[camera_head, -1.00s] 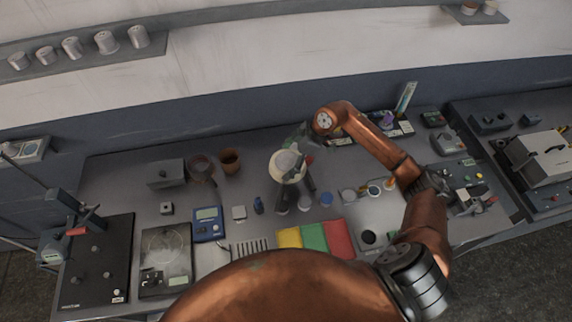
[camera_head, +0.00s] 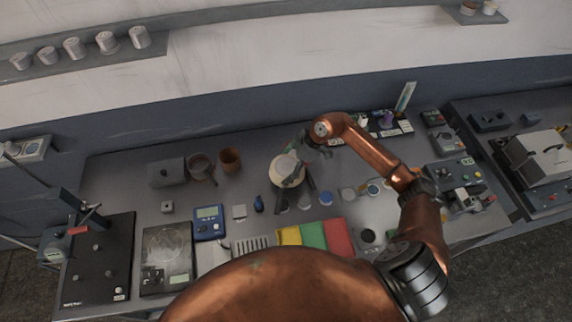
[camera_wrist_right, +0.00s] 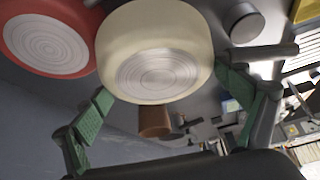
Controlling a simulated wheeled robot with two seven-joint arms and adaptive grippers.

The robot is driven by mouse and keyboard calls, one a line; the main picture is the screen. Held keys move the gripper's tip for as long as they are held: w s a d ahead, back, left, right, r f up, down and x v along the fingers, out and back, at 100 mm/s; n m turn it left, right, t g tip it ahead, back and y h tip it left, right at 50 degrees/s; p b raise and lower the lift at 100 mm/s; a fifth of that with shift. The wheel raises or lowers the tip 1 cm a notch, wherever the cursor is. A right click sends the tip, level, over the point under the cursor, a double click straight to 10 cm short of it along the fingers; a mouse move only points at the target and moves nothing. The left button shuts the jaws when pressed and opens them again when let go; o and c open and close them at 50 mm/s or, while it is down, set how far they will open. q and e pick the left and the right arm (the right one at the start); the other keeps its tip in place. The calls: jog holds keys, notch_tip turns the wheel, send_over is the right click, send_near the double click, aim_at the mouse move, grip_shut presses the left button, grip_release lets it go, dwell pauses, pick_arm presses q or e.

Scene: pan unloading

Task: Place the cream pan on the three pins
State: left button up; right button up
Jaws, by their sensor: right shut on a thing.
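The cream pan (camera_head: 283,177) is at the middle of the bench in the head view, with dark handles beside it. The wrist view shows the cream pan (camera_wrist_right: 122,38) close up, with its round metal base facing the camera. My right gripper (camera_head: 299,152) is shut on the cream pan; its green fingers lie on either side of it in the wrist view (camera_wrist_right: 168,92). Three short pins (camera_head: 96,247) stand on a black board (camera_head: 90,287) at the left end of the bench; nothing sits on them. My left gripper is out of view.
A red pan (camera_wrist_right: 22,45) is beside the cream pan in the wrist view.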

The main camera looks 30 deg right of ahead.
jog(key=o, duration=1.2)
jog(key=shift+f, duration=0.1)
jog(key=shift+c, duration=0.2)
jog(key=shift+r, duration=0.35)
jog(key=b+v, duration=0.1)
jog(key=v, duration=1.1)
jog(key=shift+r+b, duration=0.3)
jog(key=shift+f, duration=0.1)
